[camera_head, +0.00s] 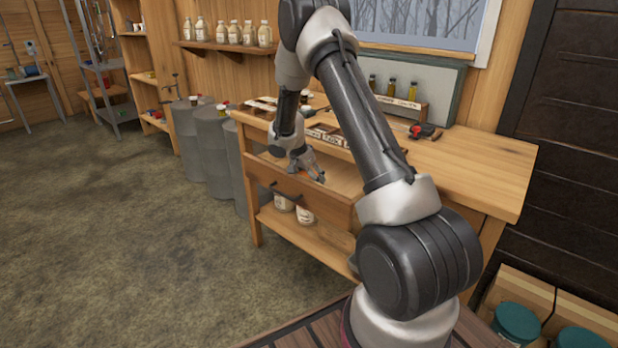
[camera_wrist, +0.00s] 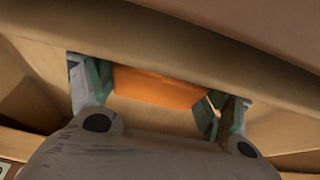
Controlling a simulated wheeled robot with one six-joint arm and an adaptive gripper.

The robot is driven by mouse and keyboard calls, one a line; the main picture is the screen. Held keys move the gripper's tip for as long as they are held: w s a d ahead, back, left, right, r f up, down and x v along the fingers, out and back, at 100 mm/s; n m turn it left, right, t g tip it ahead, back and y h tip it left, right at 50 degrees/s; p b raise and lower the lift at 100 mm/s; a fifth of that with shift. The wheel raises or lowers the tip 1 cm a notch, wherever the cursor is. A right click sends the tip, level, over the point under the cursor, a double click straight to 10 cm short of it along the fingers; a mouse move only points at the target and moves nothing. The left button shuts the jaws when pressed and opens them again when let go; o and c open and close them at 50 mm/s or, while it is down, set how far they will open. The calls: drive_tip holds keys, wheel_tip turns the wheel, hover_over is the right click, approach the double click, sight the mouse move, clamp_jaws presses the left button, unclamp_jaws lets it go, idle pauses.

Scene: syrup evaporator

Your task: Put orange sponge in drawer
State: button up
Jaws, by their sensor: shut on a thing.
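The orange sponge (camera_wrist: 158,90) sits between the two fingers of my gripper (camera_wrist: 160,95) in the wrist view. My gripper is shut on it. In the head view my gripper (camera_head: 308,170) points down into the open drawer (camera_head: 318,192) of the wooden workbench. I cannot tell whether the sponge touches the drawer floor.
The workbench top (camera_head: 465,165) carries a red and black tool (camera_head: 425,131) and small labelled items. Jars stand on the shelf below the drawer. Grey drums (camera_head: 200,150) stand to the left. Open floor (camera_head: 120,240) lies in front at left.

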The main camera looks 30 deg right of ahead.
drive_tip(key=o, duration=1)
drive_tip(key=v, duration=1.2)
drive_tip(key=s+r+n, duration=0.3)
drive_tip(key=s+r, duration=0.7)
drive_tip(key=r, duration=0.3)
drive_tip(key=s+a+r+n+t+y, duration=0.1)
drive_tip(key=s+a+r+n, duration=0.1)
drive_tip(key=s, duration=0.7)
drive_tip(key=s+a+r+n+y, duration=0.1)
drive_tip(key=s+n, duration=0.4)
drive_tip(key=s, duration=0.5)
drive_tip(key=s+a+r+n+t+y, duration=0.1)
drive_tip(key=s+a+r+n+y, duration=0.1)
drive_tip(key=s, duration=0.8)
drive_tip(key=shift+a+r+n+t, duration=0.3)
drive_tip(key=shift+a+r+n, duration=0.1)
drive_tip(key=shift+r+n, duration=0.5)
